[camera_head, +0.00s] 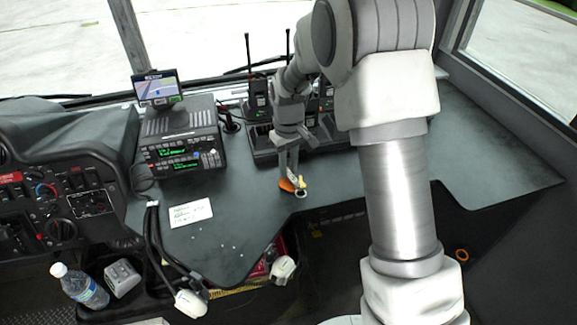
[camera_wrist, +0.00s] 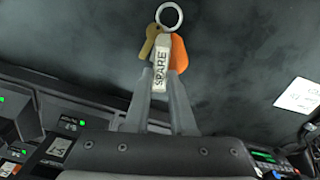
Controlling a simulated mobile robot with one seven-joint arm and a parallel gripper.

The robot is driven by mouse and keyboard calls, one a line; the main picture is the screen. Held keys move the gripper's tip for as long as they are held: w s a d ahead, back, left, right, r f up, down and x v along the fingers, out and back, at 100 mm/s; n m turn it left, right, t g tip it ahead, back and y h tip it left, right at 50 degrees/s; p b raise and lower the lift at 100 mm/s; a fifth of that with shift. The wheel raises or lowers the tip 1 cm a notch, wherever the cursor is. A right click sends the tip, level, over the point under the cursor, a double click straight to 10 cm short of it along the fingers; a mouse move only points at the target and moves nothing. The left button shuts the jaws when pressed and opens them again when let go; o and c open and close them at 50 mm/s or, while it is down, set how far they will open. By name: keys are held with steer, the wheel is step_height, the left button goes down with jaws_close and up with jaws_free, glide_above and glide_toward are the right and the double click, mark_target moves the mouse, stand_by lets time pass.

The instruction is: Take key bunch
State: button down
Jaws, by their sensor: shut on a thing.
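The key bunch (camera_head: 299,187) is at my gripper's fingertips, at the front edge of the dark desk (camera_head: 350,190) in the head view. In the wrist view the bunch has a metal ring (camera_wrist: 169,16), a brass key (camera_wrist: 150,42), an orange tag (camera_wrist: 179,54) and a white tag marked SPARE (camera_wrist: 161,62). My gripper (camera_wrist: 163,85) is shut on the bunch, with the white tag between its fingers. In the head view my gripper (camera_head: 290,178) points down. Whether the bunch still touches the desk I cannot tell.
A radio unit (camera_head: 182,150) with green displays and a small screen (camera_head: 158,87) stand left. Handheld radios (camera_head: 258,98) stand in a charger behind my gripper. A paper note (camera_head: 190,212) lies on the desk. The desk at right is clear.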

mark_target(289, 173)
steer(key=shift+r+p, duration=1.15)
steer(key=shift+r, duration=0.4)
steer(key=shift+r+p, duration=1.8)
steer(key=shift+r, duration=0.65)
